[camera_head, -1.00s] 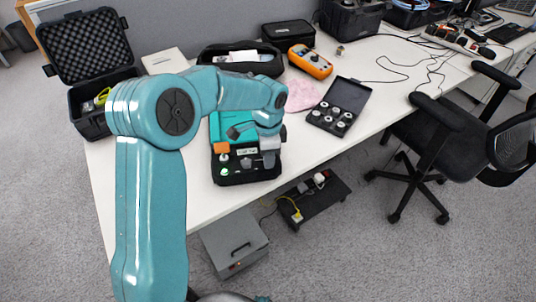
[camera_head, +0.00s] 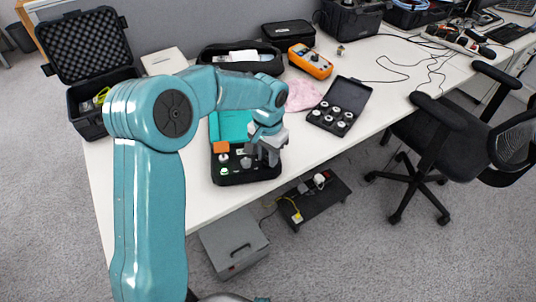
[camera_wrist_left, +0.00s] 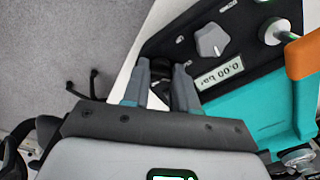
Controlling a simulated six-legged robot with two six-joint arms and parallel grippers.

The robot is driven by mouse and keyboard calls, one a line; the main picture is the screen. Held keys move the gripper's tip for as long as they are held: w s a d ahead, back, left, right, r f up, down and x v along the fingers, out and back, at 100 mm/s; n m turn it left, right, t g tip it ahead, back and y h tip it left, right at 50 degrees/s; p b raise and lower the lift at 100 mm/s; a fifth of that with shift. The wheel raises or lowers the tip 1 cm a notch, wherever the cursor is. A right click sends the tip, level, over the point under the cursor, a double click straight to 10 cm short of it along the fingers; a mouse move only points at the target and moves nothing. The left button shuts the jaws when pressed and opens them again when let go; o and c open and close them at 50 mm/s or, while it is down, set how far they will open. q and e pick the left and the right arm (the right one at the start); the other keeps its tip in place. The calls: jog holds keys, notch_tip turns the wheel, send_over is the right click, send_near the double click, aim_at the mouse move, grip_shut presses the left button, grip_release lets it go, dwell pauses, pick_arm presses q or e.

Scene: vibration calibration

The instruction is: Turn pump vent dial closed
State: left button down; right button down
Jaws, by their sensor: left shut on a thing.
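The pump is a black and teal case (camera_head: 232,178) near the table's front edge, with an orange handle (camera_head: 221,147). In the left wrist view its panel shows a "0.00 bar" display (camera_wrist_left: 219,72), a grey pointer knob (camera_wrist_left: 212,42) and the orange handle (camera_wrist_left: 303,57). My left gripper (camera_head: 269,158) is over the panel's right part. In the left wrist view its two grey fingers (camera_wrist_left: 161,76) are shut on a small black dial (camera_wrist_left: 160,66) at the panel's edge, apparently the vent dial. The fingers hide most of it, so its setting cannot be read. My right gripper is not seen.
A case of small weights (camera_head: 338,105) lies open to the right, with a pink cloth (camera_head: 301,95) beside it. An orange meter (camera_head: 310,61) and black bag (camera_head: 240,58) are behind. An open foam-lined case (camera_head: 90,50) stands at left.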

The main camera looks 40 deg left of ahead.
pick_arm(q)
jog(key=shift+n, duration=0.3)
dwell(0.4)
jog(key=c, duration=0.9)
grip_release()
jog(key=shift+r, duration=0.1)
notch_tip(320, 180, up, 16)
jog(key=shift+r+p, duration=0.1)
jog(key=shift+p, duration=1.1)
